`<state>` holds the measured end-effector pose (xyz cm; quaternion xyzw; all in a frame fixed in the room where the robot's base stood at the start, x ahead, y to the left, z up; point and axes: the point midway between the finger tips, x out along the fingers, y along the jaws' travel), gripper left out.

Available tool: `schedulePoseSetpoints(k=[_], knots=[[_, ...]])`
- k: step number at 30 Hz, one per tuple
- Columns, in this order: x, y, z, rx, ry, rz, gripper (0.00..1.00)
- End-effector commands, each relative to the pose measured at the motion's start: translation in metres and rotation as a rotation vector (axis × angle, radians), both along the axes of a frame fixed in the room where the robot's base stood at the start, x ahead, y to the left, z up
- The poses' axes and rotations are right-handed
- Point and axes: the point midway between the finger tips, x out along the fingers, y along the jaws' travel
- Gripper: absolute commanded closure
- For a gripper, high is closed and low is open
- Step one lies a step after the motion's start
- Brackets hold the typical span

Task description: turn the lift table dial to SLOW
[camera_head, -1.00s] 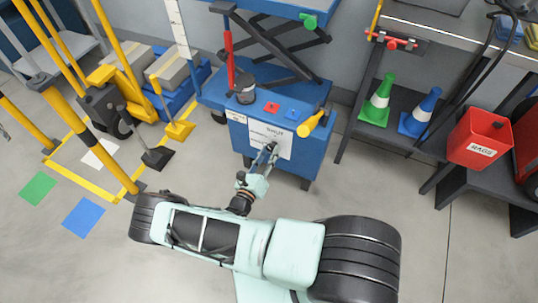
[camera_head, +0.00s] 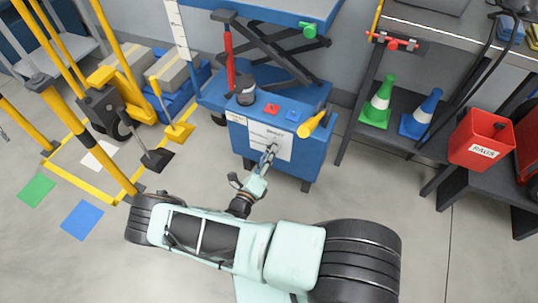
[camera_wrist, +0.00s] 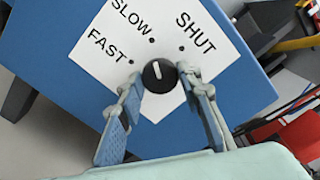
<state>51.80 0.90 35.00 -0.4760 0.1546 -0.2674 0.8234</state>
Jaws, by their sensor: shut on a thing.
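The dial (camera_wrist: 159,76) is a round black knob with a white pointer line, on a white label sheet (camera_wrist: 205,75). The sheet reads FAST, SLOW and SHUT, each with a black dot. The pointer points up and slightly left in the wrist view, roughly at the SLOW dot. My gripper (camera_wrist: 160,78) has one finger on each side of the dial and is shut on it. In the head view my gripper (camera_head: 271,149) reaches the sheet on the front of the blue lift table (camera_head: 310,158), and the dial is not clearly visible there.
On the lift table's top are a black round knob (camera_head: 246,92), a red button (camera_head: 271,109), a blue button (camera_head: 293,115) and a yellow handle (camera_head: 312,124). Shelving with cones and a red RAGS bin (camera_head: 481,139) stands right. Yellow rails (camera_head: 62,110) stand left. Floor in front is open.

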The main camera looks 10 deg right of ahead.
Motion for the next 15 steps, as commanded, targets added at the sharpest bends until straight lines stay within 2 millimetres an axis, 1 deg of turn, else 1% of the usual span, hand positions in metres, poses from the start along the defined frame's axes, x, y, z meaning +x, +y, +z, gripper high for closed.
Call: schedulePoseSetpoints(k=[8,9,13,15], knots=[[0.0002,-0.0012,-0.0001,0.0,0.0,-0.001,0.92],[0.0002,-0.0012,-0.0001,0.0,0.0,-0.001,0.65],[0.0001,-0.001,-0.0001,0.0,0.0,-0.001,0.51],[0.0001,-0.0009,-0.0001,0.001,-0.001,-0.001,0.5]])
